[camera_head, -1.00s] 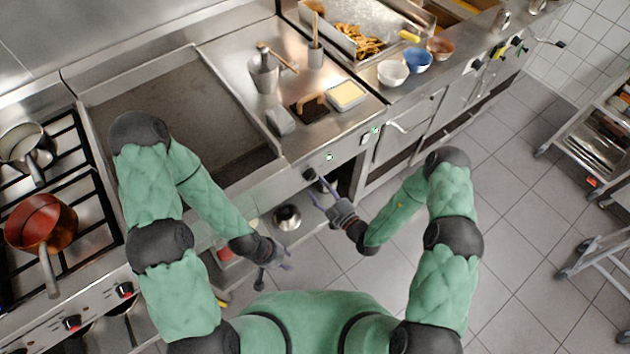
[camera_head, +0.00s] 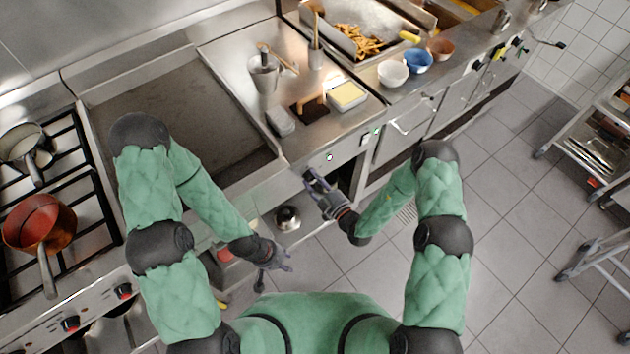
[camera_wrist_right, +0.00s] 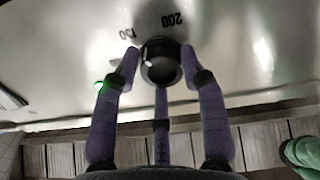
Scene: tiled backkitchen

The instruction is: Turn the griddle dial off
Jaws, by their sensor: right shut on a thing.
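The griddle dial (camera_wrist_right: 161,62) is a dark round knob on the steel front panel, with a small pale mark on its left side in the right wrist view. Printed 150 and 200 show upside down above it. My right gripper (camera_head: 311,177) is at the front panel below the griddle (camera_head: 180,110). In the right wrist view its fingers (camera_wrist_right: 160,72) are closed around the dial, one on each side and one below. In the head view the gripper mostly hides the dial. My left gripper (camera_head: 286,259) is low at the left, empty and apart from the panel; its fingers look spread.
A green light (camera_wrist_right: 99,86) glows left of the dial in the right wrist view. A stove with a red pan (camera_head: 38,222) stands left of the griddle. A steel counter (camera_head: 225,60) with containers lies right of it.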

